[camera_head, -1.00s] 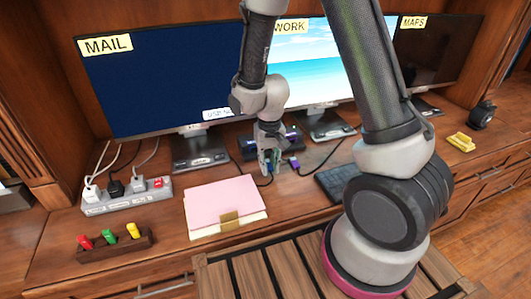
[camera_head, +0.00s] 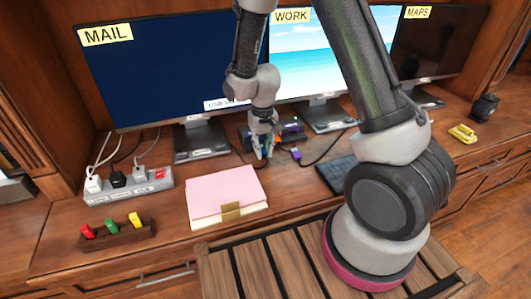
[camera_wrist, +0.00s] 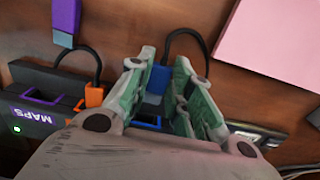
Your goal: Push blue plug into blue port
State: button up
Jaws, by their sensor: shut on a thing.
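My gripper (camera_wrist: 163,76) is shut on the blue plug (camera_wrist: 158,77), which has a black cable curving from its back. In the head view my gripper (camera_head: 264,150) is low at the dark hub box (camera_head: 292,130) below the monitors. In the wrist view the hub (camera_wrist: 30,82) lies below and left. The blue port (camera_wrist: 148,122) shows partly between my fingers, right in front of the plug. A grey part of the plug shows between the blue body and the port. My fingers hide part of the join, so I cannot tell whether they touch.
An orange plug (camera_wrist: 95,95) sits at the hub beside the blue port. The purple port (camera_wrist: 45,96) is empty, and a loose purple plug (camera_head: 296,154) lies on the desk. A pink folder (camera_head: 222,192) lies in front of my gripper. A power strip (camera_head: 130,188) stands left.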

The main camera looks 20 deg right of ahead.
jog(key=shift+w, duration=0.95)
jog(key=shift+w, duration=1.45)
dwell(0.6)
jog(key=o, duration=0.9)
jog(key=shift+w+r, duration=0.1)
notch_tip(320, 180, up, 12)
jog(key=shift+f, duration=0.1)
